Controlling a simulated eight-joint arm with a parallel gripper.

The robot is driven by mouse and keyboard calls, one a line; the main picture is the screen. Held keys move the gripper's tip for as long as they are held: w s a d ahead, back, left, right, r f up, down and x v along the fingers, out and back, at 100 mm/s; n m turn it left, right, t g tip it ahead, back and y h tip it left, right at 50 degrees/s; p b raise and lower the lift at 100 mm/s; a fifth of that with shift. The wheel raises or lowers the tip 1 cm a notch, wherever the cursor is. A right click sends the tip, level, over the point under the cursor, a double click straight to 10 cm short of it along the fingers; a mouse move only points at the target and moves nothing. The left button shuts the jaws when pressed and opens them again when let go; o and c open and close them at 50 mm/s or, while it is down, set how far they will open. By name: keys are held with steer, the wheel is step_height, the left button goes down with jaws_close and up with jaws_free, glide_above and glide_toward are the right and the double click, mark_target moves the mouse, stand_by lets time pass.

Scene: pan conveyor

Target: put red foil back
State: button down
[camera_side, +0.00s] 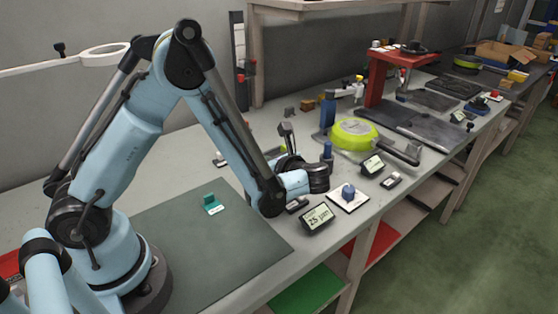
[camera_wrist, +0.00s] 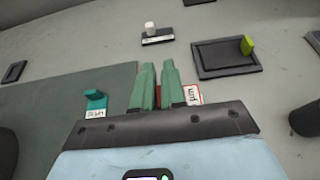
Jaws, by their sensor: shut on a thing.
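My gripper (camera_wrist: 158,70) shows in the wrist view, its two green fingers close together over the bench. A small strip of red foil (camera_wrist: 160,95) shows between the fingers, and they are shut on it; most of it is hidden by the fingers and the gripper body. Just right of the fingers lies a white card with a red edge (camera_wrist: 194,94) and dark print, partly covered by the gripper. I cannot tell whether the red foil touches the surface below. In the side view the fingertips and foil are not clear behind my arm.
A teal piece with a white label (camera_wrist: 96,102) stands left of the fingers, on the dark mat (camera_side: 240,240). A black tray (camera_wrist: 225,60) holds a yellow-green piece (camera_wrist: 247,45). A white piece (camera_wrist: 150,28) stands beyond. A yellow-green pan (camera_side: 354,134) sits farther along the bench.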

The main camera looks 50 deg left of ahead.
steer(key=shift+f, duration=2.4)
steer(key=c, duration=1.2)
jaws_free()
steer(key=shift+f, duration=0.1)
